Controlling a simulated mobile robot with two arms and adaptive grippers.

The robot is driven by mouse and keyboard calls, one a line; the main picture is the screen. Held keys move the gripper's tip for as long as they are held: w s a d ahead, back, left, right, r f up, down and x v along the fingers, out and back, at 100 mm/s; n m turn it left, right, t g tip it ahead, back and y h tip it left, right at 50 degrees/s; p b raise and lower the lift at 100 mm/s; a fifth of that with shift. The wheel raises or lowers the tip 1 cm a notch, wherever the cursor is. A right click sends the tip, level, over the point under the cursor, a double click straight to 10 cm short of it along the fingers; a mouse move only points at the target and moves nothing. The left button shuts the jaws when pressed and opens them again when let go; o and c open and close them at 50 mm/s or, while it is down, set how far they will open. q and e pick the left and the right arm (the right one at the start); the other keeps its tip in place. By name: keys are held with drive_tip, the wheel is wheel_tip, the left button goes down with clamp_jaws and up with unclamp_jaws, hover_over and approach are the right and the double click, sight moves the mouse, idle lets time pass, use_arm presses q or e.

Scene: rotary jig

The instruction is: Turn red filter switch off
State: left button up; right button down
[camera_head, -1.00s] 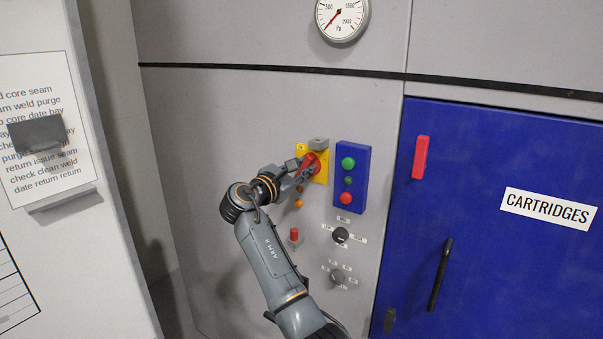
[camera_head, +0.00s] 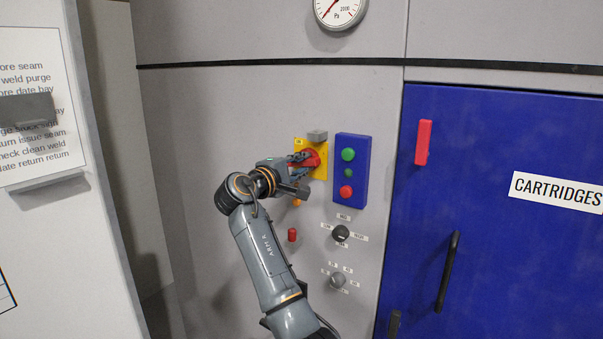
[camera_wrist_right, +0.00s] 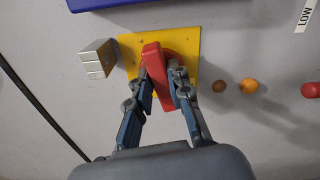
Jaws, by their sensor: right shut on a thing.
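The red switch handle (camera_head: 313,157) sits on a yellow plate (camera_head: 323,172) on the grey wall panel. In the right wrist view the handle (camera_wrist_right: 153,70) stands out from the yellow plate (camera_wrist_right: 188,42). My right gripper (camera_head: 302,162) is at the handle and partly hides it. In the wrist view its two fingers (camera_wrist_right: 161,82) lie on either side of the handle, shut on it. My left gripper is in neither view.
A grey block (camera_head: 317,135) sits at the plate's upper edge. A blue box (camera_head: 360,172) with green and red buttons is close on the right. A blue cartridge door (camera_head: 500,260) stands further right.

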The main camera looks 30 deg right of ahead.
drive_tip(key=shift+f+m+b, duration=0.2)
drive_tip(key=shift+m+b, duration=0.5)
drive_tip(key=shift+m, duration=0.4)
drive_tip(key=c, duration=1.2)
unclamp_jaws()
drive_tip(key=shift+a, duration=0.1)
drive_tip(key=v, duration=1.2)
drive_tip(key=shift+s, duration=0.1)
